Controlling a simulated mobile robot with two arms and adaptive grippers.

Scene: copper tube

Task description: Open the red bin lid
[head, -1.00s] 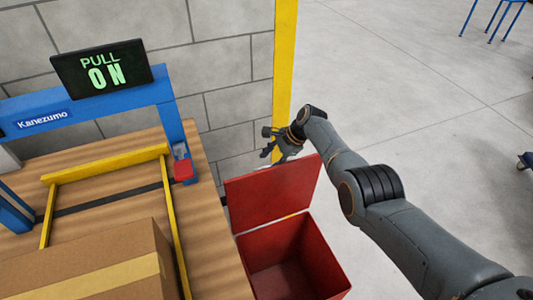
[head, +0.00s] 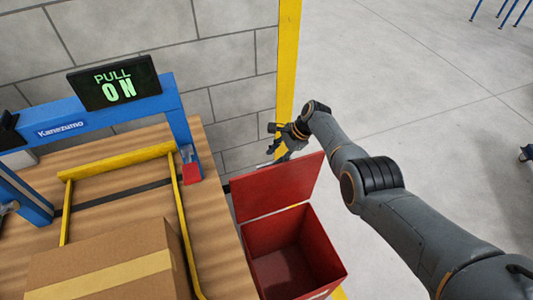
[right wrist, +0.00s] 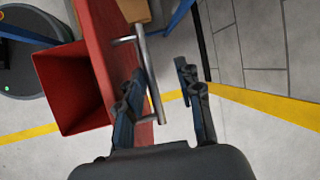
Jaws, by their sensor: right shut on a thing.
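The red bin (head: 293,252) stands on the floor to the right of the wooden bench, and its dark inside is visible. Its red lid (head: 277,188) is raised on the far side, roughly upright and leaning back. My right gripper (head: 277,138) is behind the lid's upper edge. The open bin (right wrist: 72,88) also shows there, to the left of the lid.
A wooden bench (head: 218,225) with a cardboard box (head: 110,262) and a blue strapping frame is on the left. Open concrete floor (head: 430,130) lies to the right.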

